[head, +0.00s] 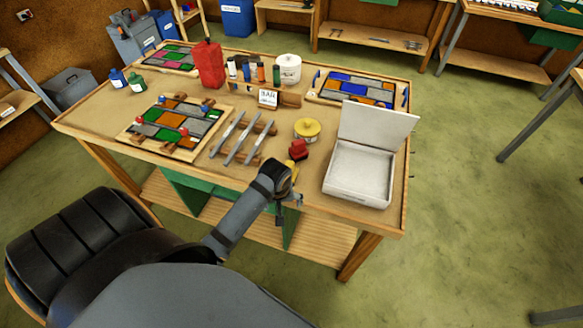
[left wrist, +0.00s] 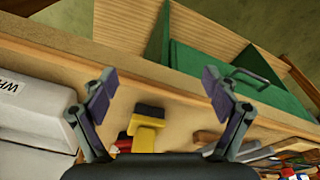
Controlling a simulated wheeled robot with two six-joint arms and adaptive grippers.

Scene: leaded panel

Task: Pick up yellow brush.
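The yellow brush (left wrist: 146,134) lies on the tabletop in the left wrist view, a yellow body with a dark block at one end. In the head view only a small yellow part of it (head: 293,167) shows beside my gripper; the rest is hidden. My left gripper (left wrist: 158,82) is open, its two fingers spread wide with nothing between the tips. The brush shows between the fingers, lower in the picture and apart from them. In the head view the left gripper (head: 287,192) is at the table's front edge. My right gripper is not in view.
A red object (head: 298,150) lies just behind the brush. An open white box (head: 358,175) stands to its right. Metal tools on a wooden rack (head: 240,138) lie to its left, and a yellow-lidded tin (head: 307,129) stands behind. A green case (left wrist: 240,82) sits below the table edge.

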